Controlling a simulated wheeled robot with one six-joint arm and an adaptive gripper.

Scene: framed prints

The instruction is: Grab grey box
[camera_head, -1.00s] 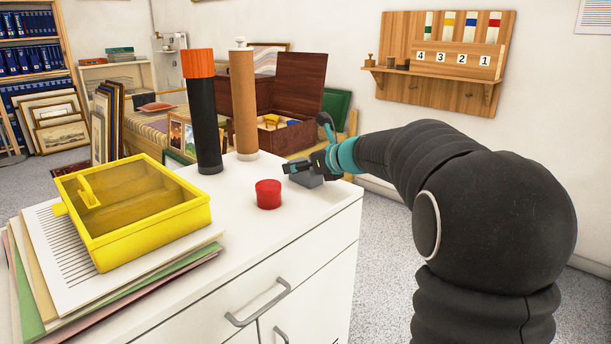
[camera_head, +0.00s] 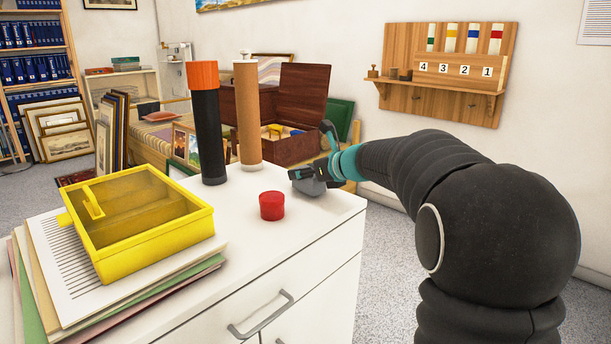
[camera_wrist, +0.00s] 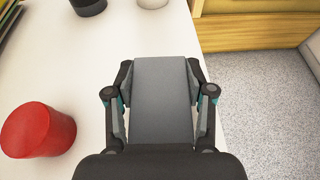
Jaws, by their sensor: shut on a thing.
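The grey box (camera_wrist: 163,100) is between the two fingers of my gripper (camera_wrist: 160,108) in the wrist view, with a finger against each side. In the head view the grey box (camera_head: 312,186) shows small under my gripper (camera_head: 306,172), near the right edge of the white cabinet top (camera_head: 235,215). My gripper is shut on it. The box looks tilted in the head view, and I cannot tell whether it still touches the top.
A red cylinder (camera_head: 271,205) stands left of my gripper. A black tube with an orange cap (camera_head: 208,130) and a brown tube (camera_head: 247,115) stand behind. A yellow tray (camera_head: 155,245) lies on papers at left. A wooden wall shelf (camera_head: 440,85) is at back right.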

